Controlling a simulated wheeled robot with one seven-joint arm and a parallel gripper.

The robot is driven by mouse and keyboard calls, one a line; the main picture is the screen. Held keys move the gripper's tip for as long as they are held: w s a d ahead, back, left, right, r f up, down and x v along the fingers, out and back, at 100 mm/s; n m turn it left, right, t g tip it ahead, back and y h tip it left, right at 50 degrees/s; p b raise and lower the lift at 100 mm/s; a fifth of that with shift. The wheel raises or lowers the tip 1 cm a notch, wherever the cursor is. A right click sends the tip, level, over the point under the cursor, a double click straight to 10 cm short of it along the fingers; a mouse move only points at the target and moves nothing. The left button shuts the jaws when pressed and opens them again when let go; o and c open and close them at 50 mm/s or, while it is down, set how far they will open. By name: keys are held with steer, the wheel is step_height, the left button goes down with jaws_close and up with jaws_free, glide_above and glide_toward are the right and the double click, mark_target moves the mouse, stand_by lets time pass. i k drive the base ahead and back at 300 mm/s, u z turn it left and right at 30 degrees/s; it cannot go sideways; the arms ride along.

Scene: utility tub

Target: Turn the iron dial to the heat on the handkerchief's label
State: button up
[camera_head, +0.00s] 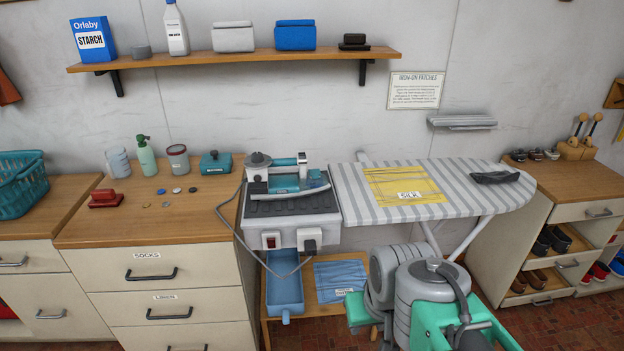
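The iron (290,180), teal and pale grey, rests on the dark plate of a grey base unit (290,217). A round dark grey knob (258,159), which looks like the dial, is at its left end. Its markings and setting are too small to read. The handkerchief (395,182) is yellow with thin lines and lies flat on the striped ironing board. Its white label (410,195) reads SILK. My grey and green arm is folded at the bottom right, in front of the board and apart from the iron; no gripper fingers show.
The base unit has a red switch (271,241) and a plugged-in grey cord (226,214). A blue tray (285,285) and folded blue cloth (341,279) are below. A dark cloth (495,177) lies on the board's right end. A shelf (230,59) hangs above.

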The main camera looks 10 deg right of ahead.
mark_target(256, 157)
steer(key=u, duration=0.65)
steer(key=i, duration=0.95)
steer(key=u, duration=0.5)
steer(key=i, duration=0.85)
steer(key=z, duration=0.3)
